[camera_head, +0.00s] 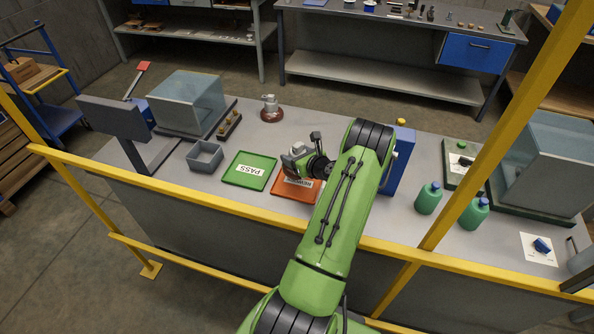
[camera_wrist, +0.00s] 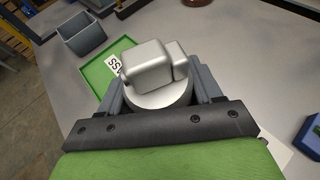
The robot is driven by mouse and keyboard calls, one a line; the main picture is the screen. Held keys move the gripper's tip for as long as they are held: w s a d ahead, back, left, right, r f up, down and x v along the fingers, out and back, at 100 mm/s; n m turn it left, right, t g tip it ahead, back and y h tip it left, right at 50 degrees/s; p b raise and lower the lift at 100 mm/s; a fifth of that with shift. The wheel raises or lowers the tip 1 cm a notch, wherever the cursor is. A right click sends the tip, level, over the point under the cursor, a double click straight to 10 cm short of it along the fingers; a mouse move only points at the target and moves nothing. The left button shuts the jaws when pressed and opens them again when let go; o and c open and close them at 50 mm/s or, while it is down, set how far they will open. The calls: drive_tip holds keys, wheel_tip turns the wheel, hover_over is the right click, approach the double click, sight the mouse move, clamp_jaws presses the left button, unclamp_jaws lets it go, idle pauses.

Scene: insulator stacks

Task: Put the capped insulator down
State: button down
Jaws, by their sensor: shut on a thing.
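My gripper (camera_head: 299,163) is shut on the capped insulator (camera_wrist: 150,72). In the wrist view its silver blocky metal cap and a pale round part below it show between the two grey fingers. In the head view the gripper and the held piece are over or near the orange-red tray (camera_head: 282,190), and my arm hides part of that tray and its label. I cannot tell whether the piece touches anything below. The green tray (camera_head: 262,162) marked PASS lies just left of the orange one; it also shows in the wrist view (camera_wrist: 94,76).
A grey open bin (camera_head: 205,157) stands left of the green tray. A brown piece with a metal top (camera_head: 270,110) stands behind. A blue box (camera_head: 400,165) and green bottles (camera_head: 428,198) are to the right. A yellow rail (camera_head: 190,194) runs along the front.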

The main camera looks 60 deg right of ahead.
wheel_tip(320, 180, down, 6)
drive_tip(key=shift+w+d+f+b, duration=0.1)
drive_tip(key=shift+f+b, duration=0.05)
drive_tip(key=shift+b, duration=0.25)
drive_tip(key=shift+c, duration=0.9)
unclamp_jaws()
drive_tip(key=shift+f, duration=0.1)
drive_tip(key=p+v, duration=0.1)
drive_tip(key=v, duration=1.1)
